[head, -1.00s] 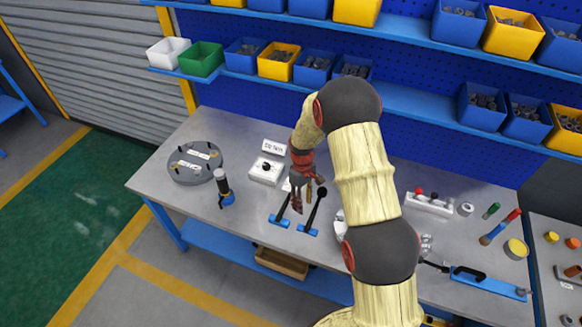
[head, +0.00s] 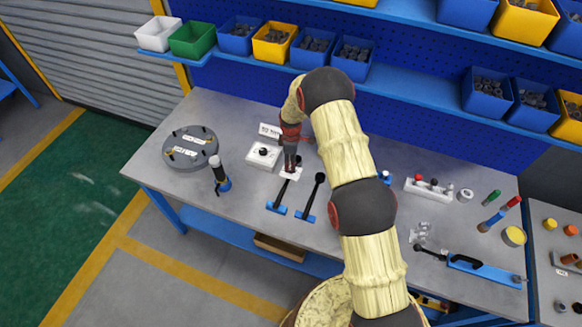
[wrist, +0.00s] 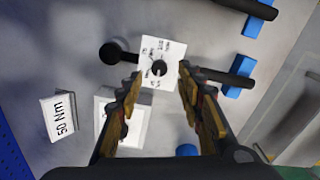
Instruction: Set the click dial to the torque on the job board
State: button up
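The job board, a small white sign (head: 269,131), stands at the back of the bench; in the wrist view the sign (wrist: 62,115) reads "50 Nm". In the wrist view this plate (wrist: 150,50) bears a round black dial knob (wrist: 159,68) ringed by small markings; the setting is too small to read.
A white box with a black knob (head: 263,154) stands left of my gripper. Two black levers with blue bases (head: 277,208) (head: 306,215) stand in front, one passing under the plate. A dark upright tool (head: 218,172) and round grey disc (head: 178,139) are farther left.

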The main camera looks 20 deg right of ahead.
jog(key=shift+f, duration=2.1)
grip_shut()
